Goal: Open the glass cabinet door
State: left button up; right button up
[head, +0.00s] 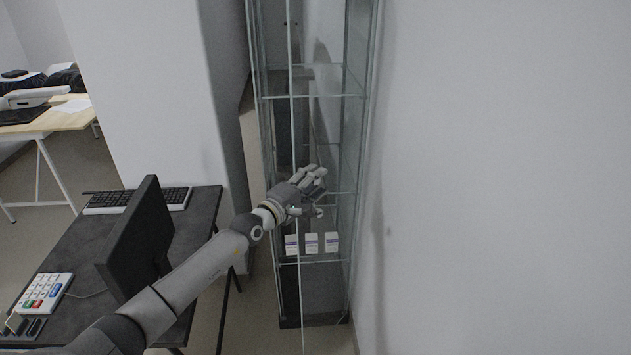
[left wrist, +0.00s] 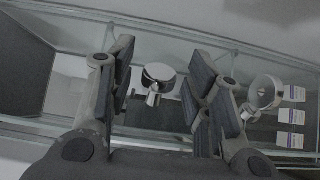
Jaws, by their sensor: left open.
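The tall glass cabinet (head: 267,95) stands against the right wall. A vertical glass edge, seemingly the door's (head: 296,130), runs down its front and ends lower than the cabinet base, so the door looks ajar; how far I cannot tell. My left gripper (head: 318,191) is in front of the cabinet at lower-shelf height. In the left wrist view its fingers (left wrist: 163,62) are open, with a round metal knob (left wrist: 160,78) seen between them; contact is not clear. A second round metal shape (left wrist: 263,92), perhaps a reflection, is beside the right finger. My right gripper is not in view.
Three small white boxes (head: 311,243) stand on a low cabinet shelf. A dark desk (head: 75,240) with a monitor (head: 138,240), keyboard (head: 137,200) and keypad device (head: 45,293) is at left, under my arm. The wall (head: 500,180) closes off the right.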

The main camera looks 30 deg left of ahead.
pick_arm(q)
jog(key=shift+w+d, duration=0.1)
jog(key=shift+w, duration=0.35)
jog(key=shift+c, duration=0.5)
grip_shut()
